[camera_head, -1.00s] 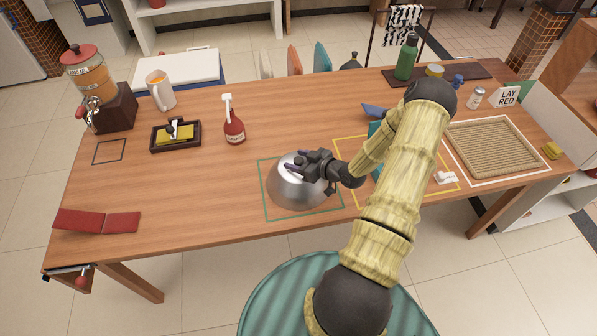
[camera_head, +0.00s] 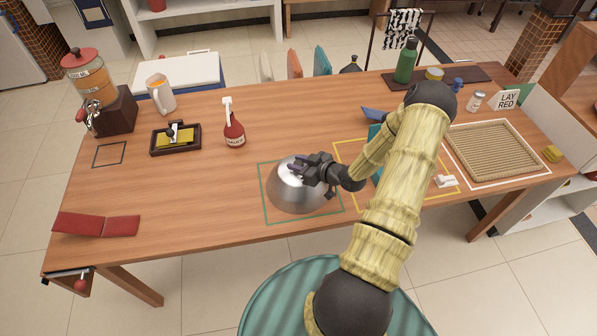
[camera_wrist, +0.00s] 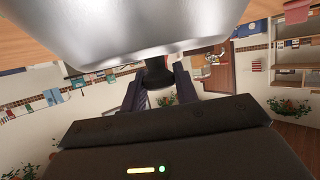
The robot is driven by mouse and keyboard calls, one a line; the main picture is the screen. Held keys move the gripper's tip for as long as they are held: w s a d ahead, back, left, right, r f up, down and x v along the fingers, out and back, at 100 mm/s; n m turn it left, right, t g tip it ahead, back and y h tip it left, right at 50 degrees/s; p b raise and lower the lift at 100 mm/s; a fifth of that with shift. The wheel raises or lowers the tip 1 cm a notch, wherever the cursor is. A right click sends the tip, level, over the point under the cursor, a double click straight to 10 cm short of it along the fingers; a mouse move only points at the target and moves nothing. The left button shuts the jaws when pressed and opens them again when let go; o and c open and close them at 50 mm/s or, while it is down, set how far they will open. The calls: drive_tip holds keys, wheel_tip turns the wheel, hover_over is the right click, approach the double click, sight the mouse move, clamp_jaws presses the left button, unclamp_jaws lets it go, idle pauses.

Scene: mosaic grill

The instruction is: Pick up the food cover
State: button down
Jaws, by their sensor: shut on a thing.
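The food cover (camera_head: 293,198) is a shiny silver dome within the green outline (camera_head: 264,207) at the table's front middle. In the head view I cannot tell whether its rim touches the table. My gripper (camera_head: 298,170) is at the top of the dome, shut on its dark knob. In the wrist view the cover's smooth metal side (camera_wrist: 150,25) fills the top. The dark knob (camera_wrist: 157,73) sits between the two fingers of my gripper (camera_wrist: 158,82). My arm hides part of the table to the right of the cover.
A dark tray (camera_head: 176,148) and a red folded item (camera_head: 95,222) lie further left. A yellow outline (camera_head: 345,150) and a woven mat (camera_head: 493,150) are to the right. The table's front left is mostly clear.

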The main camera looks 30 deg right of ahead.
drive_tip(key=shift+r, duration=0.1)
wheel_tip(320, 180, up, 10)
drive_tip(key=shift+f+b, duration=0.1)
drive_tip(key=shift+b, duration=0.6)
drive_tip(key=a+r+m+h+p, duration=0.2)
drive_tip(key=a+p, duration=0.5)
drive_tip(key=a+r+m+t+h+p, duration=0.1)
drive_tip(key=a+r+m+h+p, duration=0.1)
drive_tip(key=a+p, duration=0.5)
drive_tip(key=shift+w+a+m+h, duration=0.15)
drive_tip(key=shift+a+m+h, duration=0.35)
drive_tip(key=shift+a+h, duration=0.3)
